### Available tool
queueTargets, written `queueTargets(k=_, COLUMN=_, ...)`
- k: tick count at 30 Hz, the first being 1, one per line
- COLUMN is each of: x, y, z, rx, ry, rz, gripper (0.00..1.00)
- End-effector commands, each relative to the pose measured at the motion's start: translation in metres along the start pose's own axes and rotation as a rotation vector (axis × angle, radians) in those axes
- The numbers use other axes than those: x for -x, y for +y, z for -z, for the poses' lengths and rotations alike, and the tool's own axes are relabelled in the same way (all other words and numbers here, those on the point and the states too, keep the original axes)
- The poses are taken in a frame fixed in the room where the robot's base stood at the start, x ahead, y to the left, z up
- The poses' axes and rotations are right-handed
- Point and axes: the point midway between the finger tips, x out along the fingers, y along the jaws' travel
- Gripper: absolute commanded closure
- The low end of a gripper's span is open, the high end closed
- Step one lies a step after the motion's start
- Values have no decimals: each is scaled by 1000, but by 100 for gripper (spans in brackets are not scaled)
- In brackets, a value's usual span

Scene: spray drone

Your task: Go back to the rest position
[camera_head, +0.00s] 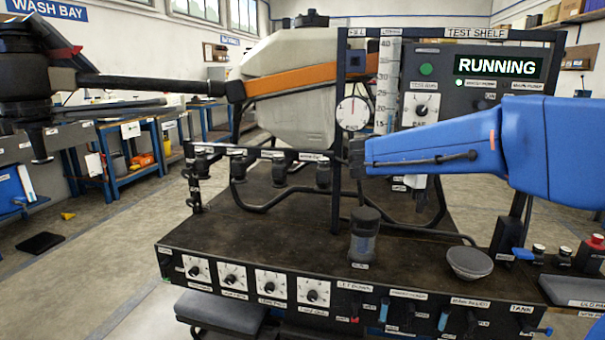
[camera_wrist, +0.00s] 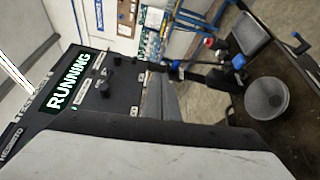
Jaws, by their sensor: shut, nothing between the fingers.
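My blue arm reaches in from the right in the camera_head view. My gripper (camera_head: 357,157) is the small dark end at its left tip, shut and empty. It is in the air above the dark bench top (camera_head: 290,212), just below the round pressure gauge (camera_head: 352,113) as seen in the picture. The test shelf panel (camera_head: 455,82) behind the arm has a lit RUNNING display (camera_head: 497,66), which also shows turned on its side in the camera_wrist view (camera_wrist: 72,82).
The drone's pale tank (camera_head: 290,85) and orange-banded arm (camera_head: 300,80) stand left of my gripper. A dark capped jar (camera_head: 364,238) and a grey bowl (camera_head: 470,262) are on the bench below. Knobs (camera_head: 270,283) and levers line its front. Black hoses (camera_head: 270,205) run across the bench.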

Motion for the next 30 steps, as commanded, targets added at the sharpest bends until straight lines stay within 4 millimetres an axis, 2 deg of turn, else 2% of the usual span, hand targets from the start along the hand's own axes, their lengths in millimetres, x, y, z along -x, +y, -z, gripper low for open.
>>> queueTargets(k=1, x=-7, y=-14, z=-19, rx=1, ry=1, rz=66, gripper=100)
queueTargets(k=6, x=-16, y=-72, z=-69, rx=0, ry=19, rz=303, gripper=100)
queueTargets(k=13, x=-2, y=-150, z=-130, rx=-48, ry=63, rz=612, gripper=100)
queueTargets(k=17, x=17, y=-190, z=-158, rx=-100, ry=95, rz=780, gripper=100)
queueTargets(k=21, x=45, y=-230, z=-183, rx=-175, ry=134, rz=953, gripper=100)
queueTargets(k=27, x=90, y=-275, z=-208, rx=-316, ry=199, rz=1182, gripper=100)
queueTargets(k=30, x=113, y=-291, z=-216, rx=-395, ry=229, rz=1280, gripper=100)
